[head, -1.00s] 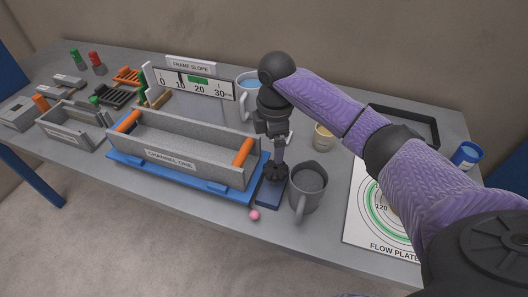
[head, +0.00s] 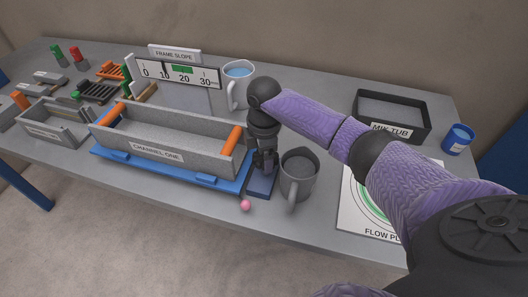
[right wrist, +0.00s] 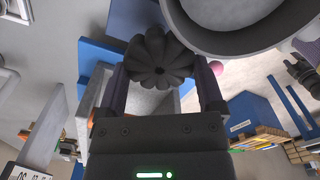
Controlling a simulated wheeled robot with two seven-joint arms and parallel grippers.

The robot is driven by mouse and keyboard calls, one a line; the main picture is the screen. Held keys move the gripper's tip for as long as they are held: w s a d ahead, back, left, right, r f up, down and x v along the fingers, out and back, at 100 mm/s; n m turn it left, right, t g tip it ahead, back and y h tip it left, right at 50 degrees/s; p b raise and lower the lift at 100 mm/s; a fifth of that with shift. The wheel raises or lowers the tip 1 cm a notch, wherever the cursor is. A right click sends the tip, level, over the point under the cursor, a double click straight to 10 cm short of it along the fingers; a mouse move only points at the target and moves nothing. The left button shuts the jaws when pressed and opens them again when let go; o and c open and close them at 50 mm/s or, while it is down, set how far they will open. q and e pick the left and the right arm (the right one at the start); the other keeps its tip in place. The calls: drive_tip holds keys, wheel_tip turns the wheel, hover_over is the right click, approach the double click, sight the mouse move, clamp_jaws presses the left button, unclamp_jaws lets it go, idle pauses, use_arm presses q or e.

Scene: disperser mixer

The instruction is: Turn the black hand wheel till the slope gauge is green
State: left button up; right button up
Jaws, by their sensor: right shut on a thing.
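The black hand wheel (right wrist: 158,62) is a lobed knob, seen clearly in the right wrist view between the two fingers. In the head view my gripper mostly hides it, above a small blue block at the right end of the blue frame (head: 170,177). My right gripper (head: 264,165) points down and is shut on the wheel, one finger on each side. The slope gauge (head: 205,83) stands behind the channel, marked 0 to 30 with a green band around 20.
The grey trough Channel One (head: 155,153) with orange ends rests on the frame. A grey jug (head: 298,178) stands close right of my gripper. A pink ball (head: 246,205) lies in front. A mug (head: 237,88), the mix tub (head: 417,131) and a blue cup (head: 457,139) stand further back.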

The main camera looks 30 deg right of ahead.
drive_tip(key=shift+r+m+p, duration=0.25)
drive_tip(key=shift+m+p, duration=0.35)
drive_tip(key=shift+p, duration=0.3)
drive_tip(key=m+p, duration=0.3)
drive_tip(key=shift+p, duration=0.4)
drive_tip(key=m+p, duration=0.2)
drive_tip(key=m, duration=0.1)
drive_tip(key=shift+w, duration=0.1)
drive_tip(key=m+p, duration=0.1)
drive_tip(key=m, duration=0.1)
drive_tip(key=shift+f+m, duration=0.1)
drive_tip(key=shift+m, duration=0.3)
drive_tip(key=m+p, duration=0.1)
drive_tip(key=m, duration=0.1)
drive_tip(key=shift+d+m, duration=0.1)
drive_tip(key=shift+m, duration=0.2)
drive_tip(key=shift+w+m+p, duration=0.1)
drive_tip(key=shift+m+p, duration=0.35)
drive_tip(key=shift+m, duration=0.75)
drive_tip(key=shift+d+m, duration=0.1)
drive_tip(key=shift+m, duration=1.2)
